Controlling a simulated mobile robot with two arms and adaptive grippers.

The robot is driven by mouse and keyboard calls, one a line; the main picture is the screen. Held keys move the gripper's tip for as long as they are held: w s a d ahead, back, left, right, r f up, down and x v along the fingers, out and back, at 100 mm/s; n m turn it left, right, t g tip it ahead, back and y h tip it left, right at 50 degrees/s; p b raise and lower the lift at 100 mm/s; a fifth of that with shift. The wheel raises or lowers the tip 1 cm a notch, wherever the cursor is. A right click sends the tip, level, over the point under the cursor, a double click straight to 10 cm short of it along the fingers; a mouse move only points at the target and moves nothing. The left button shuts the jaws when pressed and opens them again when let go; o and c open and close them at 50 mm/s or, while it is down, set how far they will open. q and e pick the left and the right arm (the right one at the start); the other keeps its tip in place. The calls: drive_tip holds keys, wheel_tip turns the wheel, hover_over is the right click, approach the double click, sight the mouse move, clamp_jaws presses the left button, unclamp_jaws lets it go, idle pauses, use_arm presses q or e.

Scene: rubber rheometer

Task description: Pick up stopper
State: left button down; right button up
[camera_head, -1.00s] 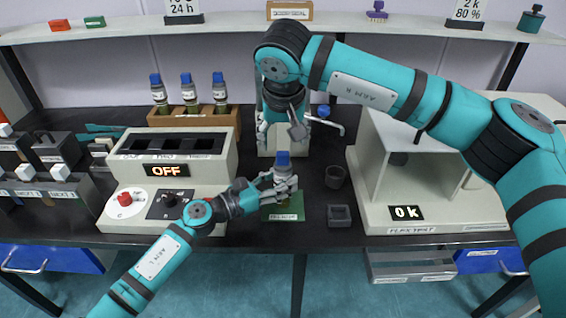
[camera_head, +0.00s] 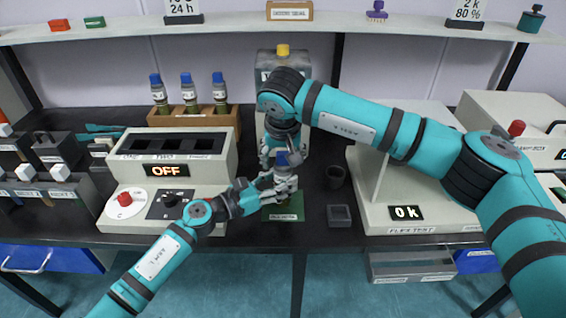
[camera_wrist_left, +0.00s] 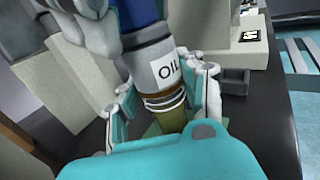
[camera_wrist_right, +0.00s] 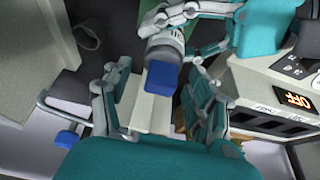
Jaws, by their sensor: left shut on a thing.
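The bottle labelled OIL (camera_wrist_left: 165,70) stands upright over a green mat (camera_head: 297,207), with its blue stopper (camera_wrist_right: 163,80) on top. The stopper shows partly in the head view (camera_head: 282,158) and at the top of the left wrist view (camera_wrist_left: 138,12). My left gripper (camera_head: 284,188) is shut on the bottle below the stopper. My right gripper (camera_wrist_right: 160,92) is open above the bottle, its fingers apart on both sides of the stopper in the right wrist view. I cannot tell whether any finger touches the stopper.
A grey cup (camera_head: 335,177) and a small grey tray (camera_head: 339,216) stand just right of the bottle. A machine reading OFF (camera_head: 168,170) is at the left. A flex test machine (camera_head: 430,226) is at the right. Several blue-capped bottles stand in a wooden rack (camera_head: 205,119) behind.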

sight(283, 153)
drive_tip(key=c, duration=0.8)
wheel_tip(283, 153, up, 15)
drive_tip(key=shift+r, duration=0.1)
idle(0.6)
use_arm(q)
drive_tip(key=c, duration=0.7)
unclamp_jaws()
